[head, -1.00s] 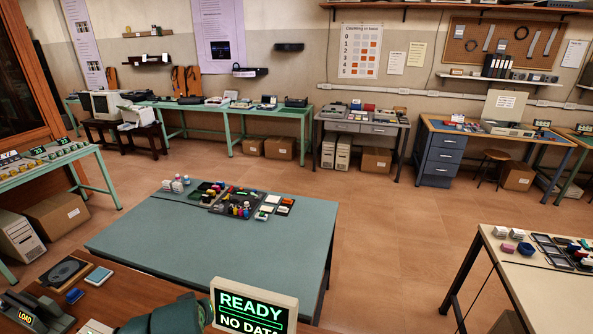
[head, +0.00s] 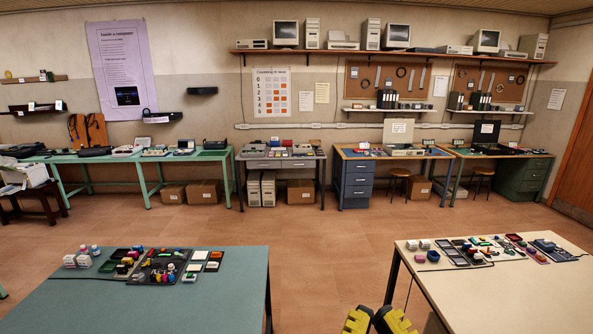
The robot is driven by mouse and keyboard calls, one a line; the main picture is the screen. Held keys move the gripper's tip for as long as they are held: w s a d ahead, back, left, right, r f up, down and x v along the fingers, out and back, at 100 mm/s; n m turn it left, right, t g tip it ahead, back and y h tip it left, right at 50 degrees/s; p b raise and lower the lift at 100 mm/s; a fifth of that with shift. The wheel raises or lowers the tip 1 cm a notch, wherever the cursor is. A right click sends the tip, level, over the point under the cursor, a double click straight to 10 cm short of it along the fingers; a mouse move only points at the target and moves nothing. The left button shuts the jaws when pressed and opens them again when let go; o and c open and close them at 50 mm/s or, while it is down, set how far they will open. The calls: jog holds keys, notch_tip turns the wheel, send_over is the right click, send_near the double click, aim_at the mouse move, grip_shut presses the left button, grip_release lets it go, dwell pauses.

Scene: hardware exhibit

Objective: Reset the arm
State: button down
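Two yellow and black parts, seemingly my gripper (head: 377,321), poke up at the bottom edge of the head view, right of centre. They sit in front of the gap between the green-topped table and the cream table. The frame's edge cuts off most of them and the rest of my arm. I cannot tell whether the gripper is open or shut, and I see nothing held in it.
The green-topped table (head: 120,305) at lower left bears small bottles and trays of coloured parts. The cream table (head: 500,295) at lower right bears similar trays. Open floor (head: 320,240) lies between them and the benches along the back wall, below a computer shelf (head: 400,54).

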notch_tip(320, 180, up, 10)
jog(key=p, duration=0.6)
jog(key=shift+f+p, duration=0.25)
jog(key=shift+p, duration=0.1)
dwell(0.5)
